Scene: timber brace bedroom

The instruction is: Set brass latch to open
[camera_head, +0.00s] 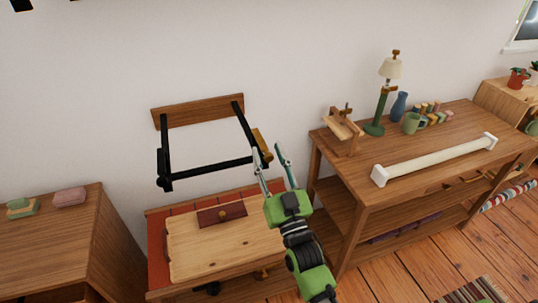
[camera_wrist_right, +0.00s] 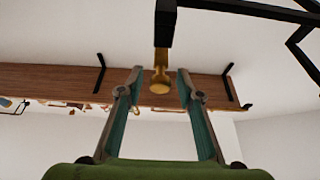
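The brass latch (camera_head: 262,143) is at the right end of a black metal frame (camera_head: 210,168) fixed to a wooden wall board (camera_head: 198,111). In the right wrist view the latch (camera_wrist_right: 160,82) shows as a brass piece with a rounded end below a black bar. My right gripper (camera_head: 271,152) is raised beside the frame's right end, its two fingers apart. In the right wrist view the latch lies between the fingers of the gripper (camera_wrist_right: 160,76) in the picture; whether they touch it cannot be told. My left gripper is not in view.
A wooden bench with a pale board (camera_head: 225,248) stands below the frame. To the right a table (camera_head: 400,190) holds a white bar (camera_head: 435,160), a lamp (camera_head: 384,95), a blue vase (camera_head: 399,106) and a green mug (camera_head: 411,123). A cabinet (camera_head: 65,240) stands left.

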